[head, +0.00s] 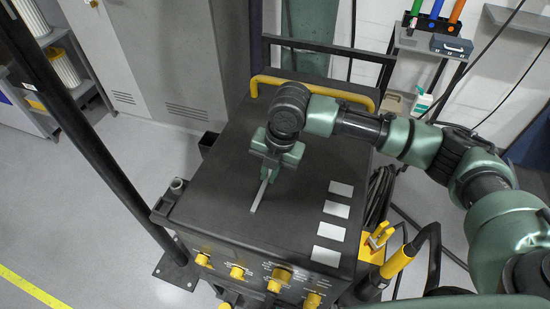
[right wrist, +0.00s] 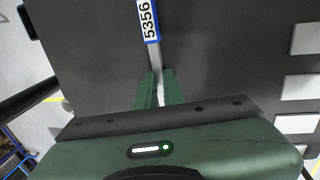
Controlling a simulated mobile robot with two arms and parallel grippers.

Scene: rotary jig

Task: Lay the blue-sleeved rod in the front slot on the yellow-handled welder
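The welder (head: 230,190) is a dark box with a flat top and a yellow handle (head: 340,97) at the back. My right gripper (head: 270,173) is over the middle of its top, pointing down. It is shut on a grey rod (head: 259,197). In the right wrist view the rod (right wrist: 155,56) passes between the fingers (right wrist: 159,75), and its blue sleeve (right wrist: 149,20) reads 5356. The sleeve is hidden behind the hand in the head view. I cannot tell whether the rod touches the top. Several pale rectangles, the front one (head: 326,256) nearest the knobs, line the top's right side. My left gripper is not in view.
Yellow knobs (head: 237,271) line the front panel. A yellow torch (head: 395,263) and black cables stand at the welder's right side. A dark post (head: 85,140) rises at the left. The top around the gripper is clear.

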